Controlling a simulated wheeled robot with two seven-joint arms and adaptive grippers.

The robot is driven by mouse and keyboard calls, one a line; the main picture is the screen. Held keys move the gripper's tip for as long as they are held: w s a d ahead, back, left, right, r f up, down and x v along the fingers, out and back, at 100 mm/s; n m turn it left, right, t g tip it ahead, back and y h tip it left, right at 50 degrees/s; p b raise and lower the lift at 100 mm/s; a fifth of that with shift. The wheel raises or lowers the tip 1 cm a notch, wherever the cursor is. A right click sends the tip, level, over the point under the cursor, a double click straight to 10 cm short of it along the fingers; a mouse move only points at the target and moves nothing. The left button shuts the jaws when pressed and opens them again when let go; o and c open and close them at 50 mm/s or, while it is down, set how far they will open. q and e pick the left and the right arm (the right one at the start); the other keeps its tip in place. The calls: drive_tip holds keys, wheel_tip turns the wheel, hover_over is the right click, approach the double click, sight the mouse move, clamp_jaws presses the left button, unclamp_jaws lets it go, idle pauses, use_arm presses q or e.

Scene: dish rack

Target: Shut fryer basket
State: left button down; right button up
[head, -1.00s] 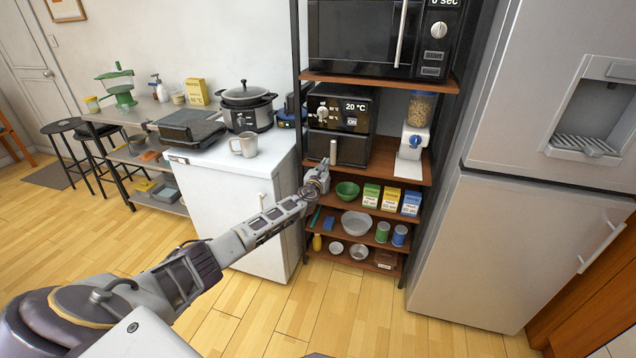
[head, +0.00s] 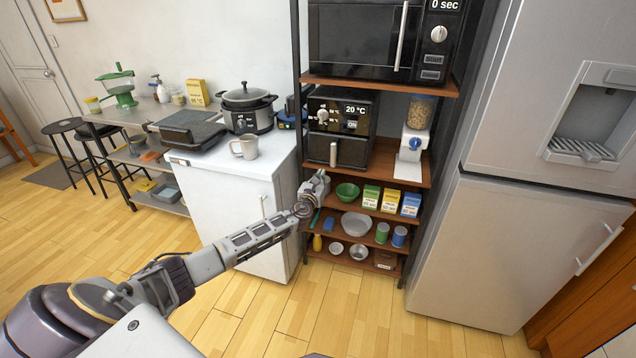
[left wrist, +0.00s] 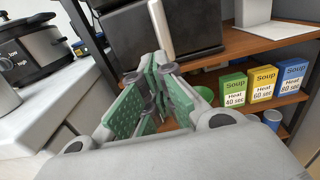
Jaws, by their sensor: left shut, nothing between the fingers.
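The black air fryer (head: 357,107) stands on the middle shelf of the rack, its display reading 20 °C. Its basket (head: 352,150) sits below the display and its front looks about flush with the body; a small gap cannot be ruled out. The pale upright handle (head: 333,154) is on the basket front. My left gripper (head: 322,176) is just below and in front of the handle, shut and empty. In the left wrist view, the green-padded fingers (left wrist: 162,62) point at the dark basket front (left wrist: 195,30), with the handle (left wrist: 160,28) behind the tips. Contact cannot be told.
A green bowl (head: 347,191) and soup boxes (head: 390,200) stand on the shelf below. A cereal dispenser (head: 415,140) is right of the fryer. A white cabinet (head: 230,200) with a mug (head: 245,147) stands left of the rack, near my arm. The floor in front is clear.

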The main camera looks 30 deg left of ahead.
use_arm(q)
drive_tip(key=shift+v, duration=1.65)
